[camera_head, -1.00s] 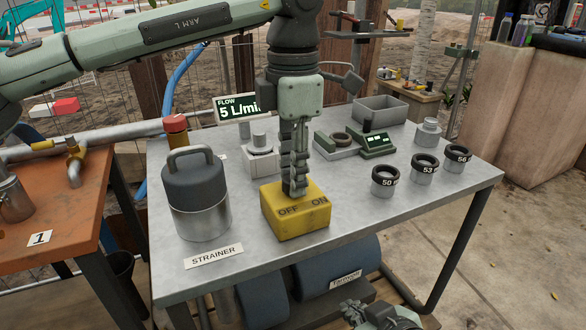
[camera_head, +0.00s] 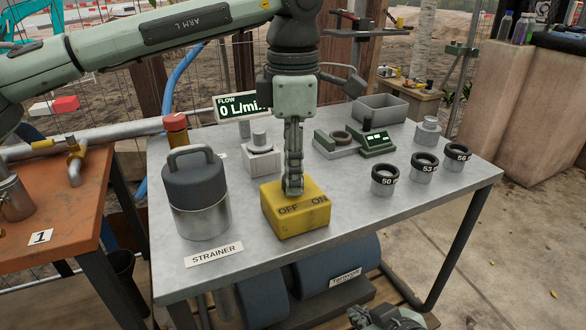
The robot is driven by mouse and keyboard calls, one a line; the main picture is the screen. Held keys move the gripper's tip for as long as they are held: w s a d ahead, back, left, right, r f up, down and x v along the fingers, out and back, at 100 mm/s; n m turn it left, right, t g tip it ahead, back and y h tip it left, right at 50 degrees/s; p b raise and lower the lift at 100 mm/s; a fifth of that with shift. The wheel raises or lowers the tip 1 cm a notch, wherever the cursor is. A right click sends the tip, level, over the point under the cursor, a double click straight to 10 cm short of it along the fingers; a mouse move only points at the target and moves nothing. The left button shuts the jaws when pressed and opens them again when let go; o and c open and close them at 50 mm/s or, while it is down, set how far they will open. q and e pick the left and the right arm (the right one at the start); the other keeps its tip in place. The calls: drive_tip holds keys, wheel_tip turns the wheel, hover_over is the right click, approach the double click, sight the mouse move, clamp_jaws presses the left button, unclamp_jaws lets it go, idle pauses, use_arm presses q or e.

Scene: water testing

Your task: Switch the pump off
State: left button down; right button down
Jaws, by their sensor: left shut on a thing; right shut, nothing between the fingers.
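The pump switch is a yellow box (camera_head: 297,222) marked OFF and ON, on the grey metal table (camera_head: 400,225). My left gripper (camera_head: 292,190) points straight down onto the top of the box, shut on the switch lever, which its fingers hide. The fingers stand nearer the OFF word. The flow display (camera_head: 235,107) behind reads 0 L/min, its right end covered by my arm. My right gripper (camera_head: 372,315) shows only partly at the bottom edge, below the table, shut and empty.
A grey-lidded strainer canister (camera_head: 196,195) stands left of the box, close to my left arm. Rings marked 50, 53 (camera_head: 423,170) and 56 stand at the right. A green device (camera_head: 377,143) and a grey tray (camera_head: 380,108) are behind. The right front tabletop is clear.

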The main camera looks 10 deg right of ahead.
use_arm(q)
drive_tip(key=c, duration=1.3)
unclamp_jaws()
drive_tip(key=shift+o, duration=0.6)
wheel_tip(320, 180, up, 12)
